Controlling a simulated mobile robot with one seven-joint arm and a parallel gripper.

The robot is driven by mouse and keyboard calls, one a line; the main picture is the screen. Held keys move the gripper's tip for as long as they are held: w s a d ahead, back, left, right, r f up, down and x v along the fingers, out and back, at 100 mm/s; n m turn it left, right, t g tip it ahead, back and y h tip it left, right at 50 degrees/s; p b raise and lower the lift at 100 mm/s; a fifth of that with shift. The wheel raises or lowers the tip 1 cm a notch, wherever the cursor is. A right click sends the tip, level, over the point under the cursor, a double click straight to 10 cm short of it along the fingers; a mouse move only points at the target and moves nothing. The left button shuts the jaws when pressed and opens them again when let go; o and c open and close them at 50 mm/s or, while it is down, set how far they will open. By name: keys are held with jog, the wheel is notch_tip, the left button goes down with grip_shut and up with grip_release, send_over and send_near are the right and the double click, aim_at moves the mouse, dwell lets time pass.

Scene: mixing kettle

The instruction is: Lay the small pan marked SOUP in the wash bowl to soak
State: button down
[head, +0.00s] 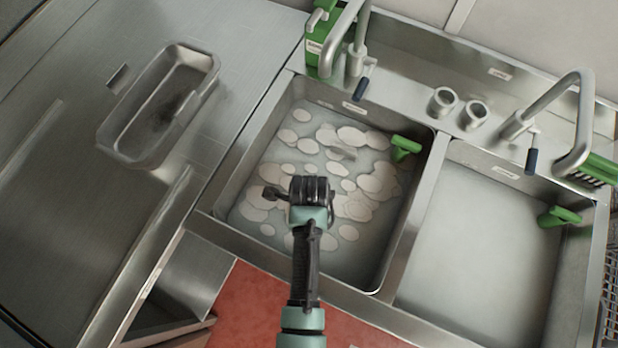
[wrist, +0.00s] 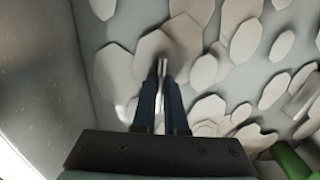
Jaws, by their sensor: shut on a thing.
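The wash bowl (head: 397,240) appears to be the left sink bowl, filled with water and pale patches of suds. My gripper (head: 311,190) is over this bowl, pointing down, low near the suds. In the wrist view its two dark fingers (wrist: 161,72) are closed together on a thin pale strip between the tips. This looks like part of the small pan, but its body and the SOUP mark cannot be made out among the suds. A greyish shape (head: 342,151) lies among the suds farther back; I cannot tell what it is.
The right bowl (head: 480,245) holds water without suds. A metal tray with a dirty bottom (head: 128,150) stands on the left counter. Taps (head: 355,62), (head: 535,115) and two metal cups (head: 443,101) line the back. A green thing (head: 405,147) sits at the left bowl's right wall.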

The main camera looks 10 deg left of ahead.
jog(key=shift+w+f, duration=0.1)
jog(key=c, duration=1)
grip_release()
jog(key=shift+o, duration=0.2)
notch_tip(320, 180, up, 12)
jog(key=p, duration=0.1)
